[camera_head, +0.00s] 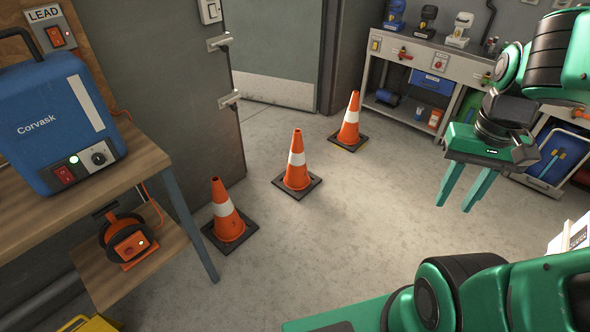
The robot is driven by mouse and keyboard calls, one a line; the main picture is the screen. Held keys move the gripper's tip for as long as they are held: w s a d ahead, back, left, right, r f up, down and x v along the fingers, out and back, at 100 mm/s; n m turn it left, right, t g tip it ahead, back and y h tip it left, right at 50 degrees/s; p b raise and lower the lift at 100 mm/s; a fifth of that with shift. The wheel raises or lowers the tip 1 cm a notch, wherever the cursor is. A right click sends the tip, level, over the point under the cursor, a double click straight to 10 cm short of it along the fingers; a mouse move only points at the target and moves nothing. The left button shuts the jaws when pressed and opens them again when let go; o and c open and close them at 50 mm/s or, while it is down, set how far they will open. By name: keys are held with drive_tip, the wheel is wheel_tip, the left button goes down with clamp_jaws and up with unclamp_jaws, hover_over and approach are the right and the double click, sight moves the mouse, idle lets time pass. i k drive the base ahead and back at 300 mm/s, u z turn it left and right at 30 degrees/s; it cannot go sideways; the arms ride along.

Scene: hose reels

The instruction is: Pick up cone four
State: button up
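Three orange cones with white bands stand upright on square dark bases on the grey floor. The near cone (225,217) is by the wooden table's leg, the middle cone (297,166) is farther back, and the far cone (349,125) is farthest, with a yellowish edge on its base. I cannot read a number on any of them, so I cannot tell which is cone four. My gripper (453,210) is at the right, fingers pointing down, open and empty, well apart from all the cones.
A wooden table (150,160) with a blue Corvask machine (45,120) stands at the left. An orange reel (127,243) sits on its lower shelf. A grey workbench (400,45) stands at the back right. The middle floor is clear.

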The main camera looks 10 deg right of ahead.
sight(296, 178)
drive_tip(key=u, duration=0.05)
drive_tip(key=i, duration=1.5)
drive_tip(key=z, duration=2)
drive_tip(key=i, duration=1.4)
drive_tip(key=u, duration=1.4)
